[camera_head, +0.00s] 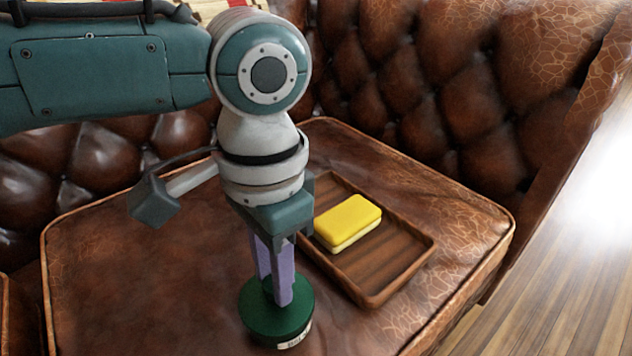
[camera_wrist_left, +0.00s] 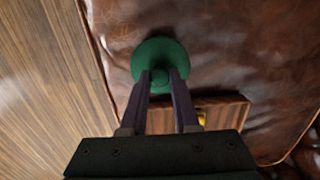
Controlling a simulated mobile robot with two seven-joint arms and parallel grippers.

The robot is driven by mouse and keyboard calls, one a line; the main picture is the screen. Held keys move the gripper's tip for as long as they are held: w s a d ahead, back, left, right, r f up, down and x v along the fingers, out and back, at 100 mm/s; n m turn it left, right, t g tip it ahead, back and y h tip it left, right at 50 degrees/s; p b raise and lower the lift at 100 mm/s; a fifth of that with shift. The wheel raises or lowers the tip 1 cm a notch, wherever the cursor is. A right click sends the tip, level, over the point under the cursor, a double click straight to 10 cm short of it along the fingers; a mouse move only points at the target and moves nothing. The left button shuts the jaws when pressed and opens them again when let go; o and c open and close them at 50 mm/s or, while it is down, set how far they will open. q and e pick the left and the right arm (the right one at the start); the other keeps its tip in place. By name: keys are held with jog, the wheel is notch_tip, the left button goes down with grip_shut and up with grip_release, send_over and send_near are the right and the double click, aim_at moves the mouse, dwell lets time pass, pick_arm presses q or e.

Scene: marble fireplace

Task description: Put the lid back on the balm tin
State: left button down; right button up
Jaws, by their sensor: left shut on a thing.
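My left gripper (camera_head: 277,296) points down and is shut on the knob of the dark green round lid (camera_head: 258,309). In the left wrist view the lid (camera_wrist_left: 150,51) shows as a green disc, with its knob between the fingertips (camera_wrist_left: 160,80). Just below the lid in the head view is a green side with a white printed label, which looks like the balm tin (camera_head: 294,341). The lid hides the tin's top, and I cannot tell whether the lid is fully seated or slightly above it. My right gripper is not in view.
A wooden tray (camera_head: 409,262) lies on the brown leather seat (camera_head: 150,270), right of the gripper. A yellow sponge-like block (camera_head: 348,222) lies in it. The tufted backrest (camera_head: 440,90) rises behind. The seat left of the tin is clear; wooden floor (camera_head: 560,260) lies beyond its right edge.

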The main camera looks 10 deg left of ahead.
pick_arm(q)
jog(key=shift+p, duration=0.45)
dwell(0.4)
dwell(0.3)
jog(key=shift+c, duration=0.5)
grip_release()
notch_tip(320, 180, up, 7)
jog(key=p, duration=0.8)
jog(key=shift+p, duration=0.35)
dwell(0.3)
grip_shut()
dwell(0.6)
